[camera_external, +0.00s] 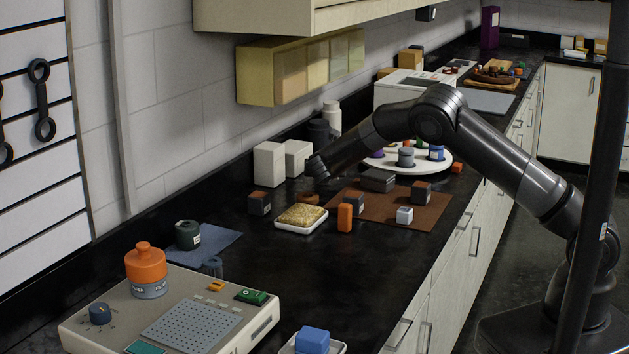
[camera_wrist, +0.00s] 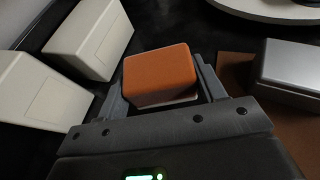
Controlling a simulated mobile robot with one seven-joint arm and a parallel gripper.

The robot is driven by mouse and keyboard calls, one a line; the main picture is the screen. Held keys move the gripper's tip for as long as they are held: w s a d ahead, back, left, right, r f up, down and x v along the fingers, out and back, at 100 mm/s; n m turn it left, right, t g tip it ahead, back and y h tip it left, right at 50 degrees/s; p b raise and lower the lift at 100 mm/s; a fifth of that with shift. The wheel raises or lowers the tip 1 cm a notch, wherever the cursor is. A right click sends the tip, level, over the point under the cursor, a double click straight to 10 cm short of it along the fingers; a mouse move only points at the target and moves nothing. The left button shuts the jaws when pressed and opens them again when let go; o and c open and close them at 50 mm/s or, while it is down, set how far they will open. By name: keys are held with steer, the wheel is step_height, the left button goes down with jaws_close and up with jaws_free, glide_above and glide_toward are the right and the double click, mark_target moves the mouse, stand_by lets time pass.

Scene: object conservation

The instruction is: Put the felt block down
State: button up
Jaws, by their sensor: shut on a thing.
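My gripper (camera_external: 314,170) is low over the black counter, between two white boxes and a brown mat. In the wrist view, my gripper (camera_wrist: 160,82) is shut on a block with an orange-brown top and a paler lower side, which I take to be the felt block (camera_wrist: 158,70). The block sits between the two fingers. In the external view my gripper hides most of that spot; a small brown shape (camera_external: 307,198) shows just below it, and I cannot tell whether it is the held block. The gap under the block is not visible.
White boxes (camera_external: 269,164) stand behind, left of my gripper. The brown mat (camera_external: 390,213) at right carries a grey box (camera_external: 377,180) and several small blocks. A tray with a tan slab (camera_external: 301,216) and a dark block (camera_external: 259,202) are in front. A round white stand (camera_external: 430,165) is behind.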

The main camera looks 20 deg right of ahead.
steer(key=shift+f, duration=1.15)
steer(key=shift+f, duration=0.15)
steer(key=o, duration=1.1)
steer(key=shift+c, duration=0.2)
steer(key=shift+r, duration=0.2)
steer(key=v, duration=1.2)
steer(key=shift+f, duration=0.1)
